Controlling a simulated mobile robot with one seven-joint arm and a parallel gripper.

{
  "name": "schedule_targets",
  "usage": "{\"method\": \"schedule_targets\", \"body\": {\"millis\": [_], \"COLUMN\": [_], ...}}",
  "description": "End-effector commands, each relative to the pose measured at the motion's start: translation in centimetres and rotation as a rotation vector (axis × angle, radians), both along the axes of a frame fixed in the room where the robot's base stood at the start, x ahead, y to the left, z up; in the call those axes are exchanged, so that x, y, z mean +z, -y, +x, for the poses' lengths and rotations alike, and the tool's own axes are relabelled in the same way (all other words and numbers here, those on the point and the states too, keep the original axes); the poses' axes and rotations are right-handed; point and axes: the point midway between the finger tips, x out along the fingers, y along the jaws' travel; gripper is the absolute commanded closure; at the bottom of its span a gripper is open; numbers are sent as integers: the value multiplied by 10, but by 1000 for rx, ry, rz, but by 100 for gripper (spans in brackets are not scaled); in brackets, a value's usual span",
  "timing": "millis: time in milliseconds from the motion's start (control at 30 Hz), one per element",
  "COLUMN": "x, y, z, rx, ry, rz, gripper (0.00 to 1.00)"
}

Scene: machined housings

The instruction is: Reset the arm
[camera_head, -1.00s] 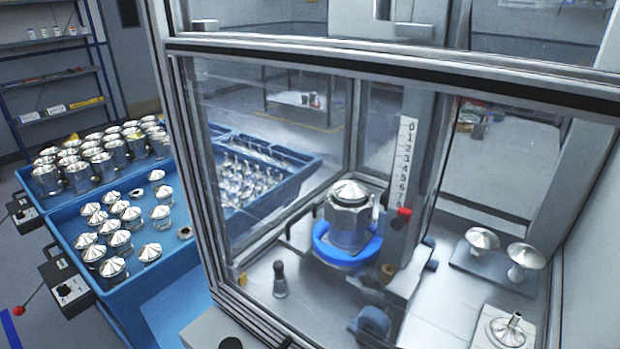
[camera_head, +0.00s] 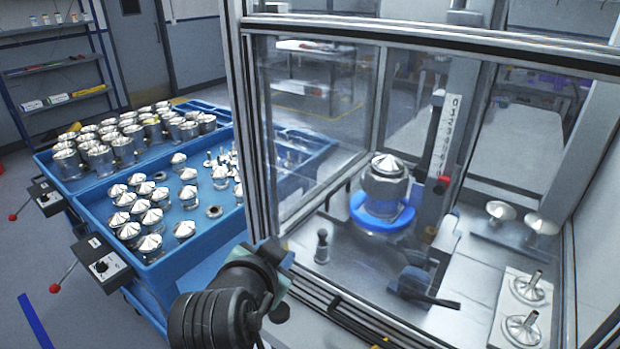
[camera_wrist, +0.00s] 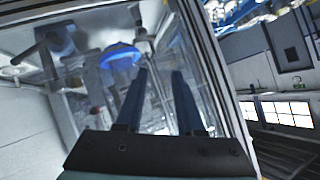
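My gripper (camera_wrist: 159,72) shows in the wrist view with two dark fingers apart and nothing between them. It is tilted toward the glazed cabinet. In the head view, my dark arm comes in at the bottom middle, in front of the cabinet's lower left edge, and its fingertips are not clear there. Inside the cabinet, a silver housing with a cone-shaped top (camera_head: 386,183) sits on a blue ring (camera_head: 381,212). The blue ring also shows in the wrist view (camera_wrist: 119,56), apart from my fingers.
The cabinet's metal frame post (camera_head: 250,130) stands close to my arm. A blue bin of housings and cones (camera_head: 92,197) is at left, with control boxes (camera_head: 102,262) on its side. Inside the cabinet, mushroom-shaped parts (camera_head: 541,224) and spindled discs (camera_head: 527,289) stand at right.

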Motion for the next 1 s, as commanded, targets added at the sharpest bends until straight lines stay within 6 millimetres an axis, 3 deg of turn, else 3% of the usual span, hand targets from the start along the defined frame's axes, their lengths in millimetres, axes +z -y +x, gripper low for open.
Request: {"method": "schedule_targets", "body": {"millis": [33,133,233,400,500,600,700,1000], "x": [39,116,191,303,350,378,394,398], "y": [5,14,24,40,46,50,51,52], "z": [6,6,-9,-64,-101,-131,-150,-156], "rx": [36,101,138,134,106,76,56,48], "ry": [110,333,554,908,1071,1182,1246,1266], "rz": [-22,-98,-195,-388,-490,-566,-611,-624], "gripper": [63,63,63,63,63,63,63,63]}}
